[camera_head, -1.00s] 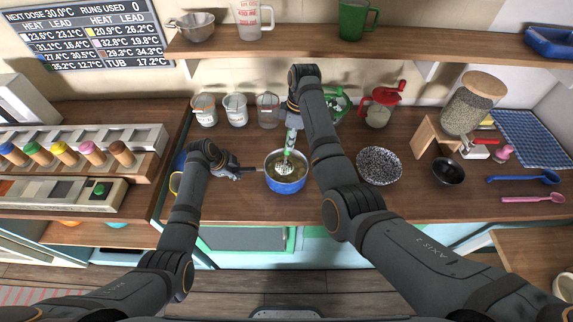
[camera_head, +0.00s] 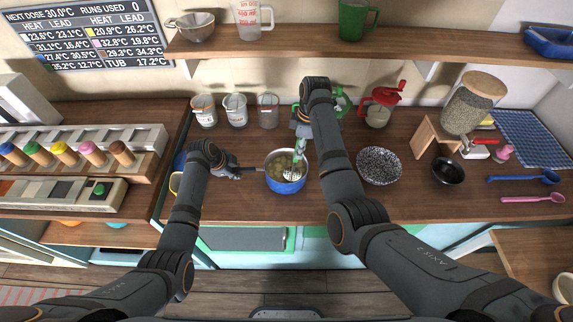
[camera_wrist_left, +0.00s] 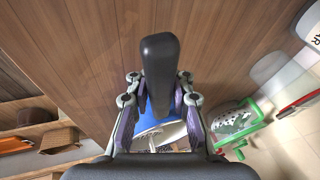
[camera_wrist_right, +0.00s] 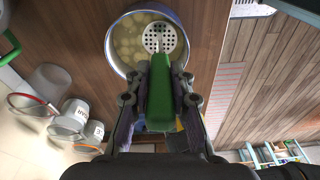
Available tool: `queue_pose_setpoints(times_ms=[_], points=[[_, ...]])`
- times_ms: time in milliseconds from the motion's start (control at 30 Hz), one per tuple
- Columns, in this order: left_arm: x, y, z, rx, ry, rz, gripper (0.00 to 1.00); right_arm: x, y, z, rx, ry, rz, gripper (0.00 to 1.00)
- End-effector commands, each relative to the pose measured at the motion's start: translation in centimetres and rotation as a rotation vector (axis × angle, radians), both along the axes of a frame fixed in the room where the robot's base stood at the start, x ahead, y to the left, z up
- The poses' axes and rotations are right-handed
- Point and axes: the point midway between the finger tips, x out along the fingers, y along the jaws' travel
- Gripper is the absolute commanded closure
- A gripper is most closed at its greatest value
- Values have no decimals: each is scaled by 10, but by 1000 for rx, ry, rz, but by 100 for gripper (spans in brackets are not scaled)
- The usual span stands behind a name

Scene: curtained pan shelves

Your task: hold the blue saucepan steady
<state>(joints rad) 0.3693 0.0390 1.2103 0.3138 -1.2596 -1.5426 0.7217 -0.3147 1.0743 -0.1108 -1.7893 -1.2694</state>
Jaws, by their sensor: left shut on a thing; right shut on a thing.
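The blue saucepan (camera_head: 286,184) stands upright on the wooden counter, with several pale round lumps in liquid inside. My left gripper (camera_head: 234,171) is shut on the saucepan's dark handle (camera_wrist_left: 158,60), left of the pan. My right gripper (camera_wrist_right: 160,95) is above the pan, shut on the green handle (camera_wrist_right: 161,85) of a slotted masher or skimmer. In the left wrist view the pan body is mostly hidden behind the gripper.
Several clear containers (camera_head: 236,110) stand behind the pan. A speckled plate (camera_head: 379,166) and a black bowl (camera_head: 448,171) lie to the right. A shelf (camera_head: 300,45) runs overhead.

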Motion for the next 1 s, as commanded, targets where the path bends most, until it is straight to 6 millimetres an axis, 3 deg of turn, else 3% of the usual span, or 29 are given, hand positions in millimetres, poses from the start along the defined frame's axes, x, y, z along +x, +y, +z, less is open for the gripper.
queue_pose_setpoints(times_ms=[333,767,1000], points=[[1,0,1,-2,-3,0,100,1,0,-2,1,-2,0,100],[1,0,1,-2,-3,0,100,1,0,11,1,-3,0,100],[1,-1,1,-2,-3,0,100,20,3,23,0,-3,1,100]])
